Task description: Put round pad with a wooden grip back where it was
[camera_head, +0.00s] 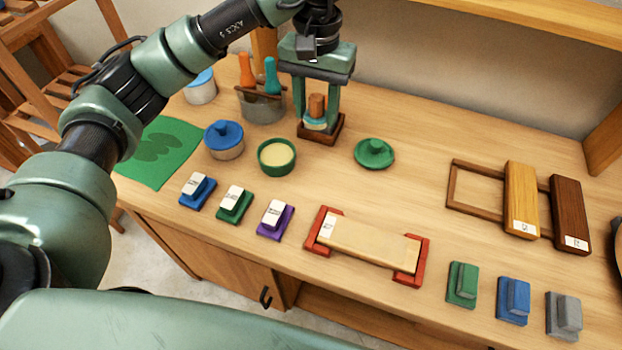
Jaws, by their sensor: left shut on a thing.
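The round pad with a wooden grip (315,124) is upright, with a pale teal pad below and a brown knob on top. It is at a square dark wooden stand (334,134) toward the back of the bench; I cannot tell whether the pad rests on it or is just above. My left gripper (316,110) points down from above, its two green fingers on either side of the grip, shut on it. The fingers partly hide the pad and the stand. My right gripper is not in view.
A grey caddy (264,108) with orange and teal handles stands close left of the gripper. A green open pot (277,157), its green lid (375,153) and a blue-lidded pot (224,140) are nearby. Stamps, a red-ended board (368,243) and wooden frames lie in front and right.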

